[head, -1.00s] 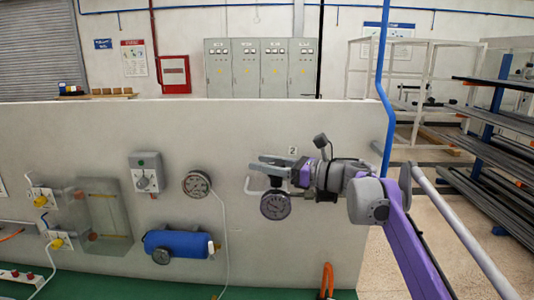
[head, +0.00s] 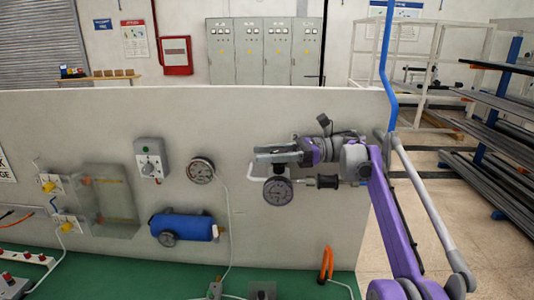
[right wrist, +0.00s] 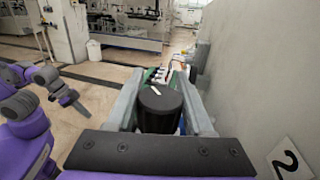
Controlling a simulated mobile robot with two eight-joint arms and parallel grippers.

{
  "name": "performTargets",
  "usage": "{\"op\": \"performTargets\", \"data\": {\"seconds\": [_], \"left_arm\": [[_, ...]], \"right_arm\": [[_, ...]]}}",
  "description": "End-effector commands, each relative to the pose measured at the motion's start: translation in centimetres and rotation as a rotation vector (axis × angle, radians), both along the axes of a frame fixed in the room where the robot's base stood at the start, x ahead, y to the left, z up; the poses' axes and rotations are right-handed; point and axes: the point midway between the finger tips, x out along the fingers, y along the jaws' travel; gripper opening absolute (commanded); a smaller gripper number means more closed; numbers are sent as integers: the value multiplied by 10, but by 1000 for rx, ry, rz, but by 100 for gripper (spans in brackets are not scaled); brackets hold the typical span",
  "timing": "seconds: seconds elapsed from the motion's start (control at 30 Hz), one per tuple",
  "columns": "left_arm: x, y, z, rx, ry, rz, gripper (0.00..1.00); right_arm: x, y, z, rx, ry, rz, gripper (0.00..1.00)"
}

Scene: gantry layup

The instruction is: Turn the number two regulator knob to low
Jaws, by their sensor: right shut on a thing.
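The number two regulator is on the pale panel, with a round gauge (head: 278,190) and a black fitting (head: 327,181) to its right. My right gripper (head: 272,153) is just above the gauge, its fingers pointing left along the panel. In the right wrist view, a black round knob (right wrist: 160,102) with a short white mark on top sits between the two grey fingers, which are shut on it. The number 2 plate (right wrist: 290,162) is at the lower right there. My left gripper (right wrist: 65,97) shows small in the right wrist view.
To the left on the panel are another gauge (head: 201,170), a grey switch box (head: 151,158) and a blue cylinder (head: 183,227). A thin white hose hangs from that gauge. Metal racks (head: 492,150) are at the right.

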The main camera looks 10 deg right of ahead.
Motion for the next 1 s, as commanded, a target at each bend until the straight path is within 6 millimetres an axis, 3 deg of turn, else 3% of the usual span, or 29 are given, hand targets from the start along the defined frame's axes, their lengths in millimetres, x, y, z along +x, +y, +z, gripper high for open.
{"op": "performTargets", "data": {"seconds": [0.4,0.43,0.6,1.0], "left_arm": [[0,0,0,0,0,0,0],[0,0,0,0,0,0,0],[0,0,0,0,0,0,0],[0,0,0,0,0,0,0]], "right_arm": [[0,0,2,3,-1,6,0],[0,0,2,3,-1,6,53],[0,0,1,2,-1,6,82],[0,0,1,1,0,-19,82]]}}
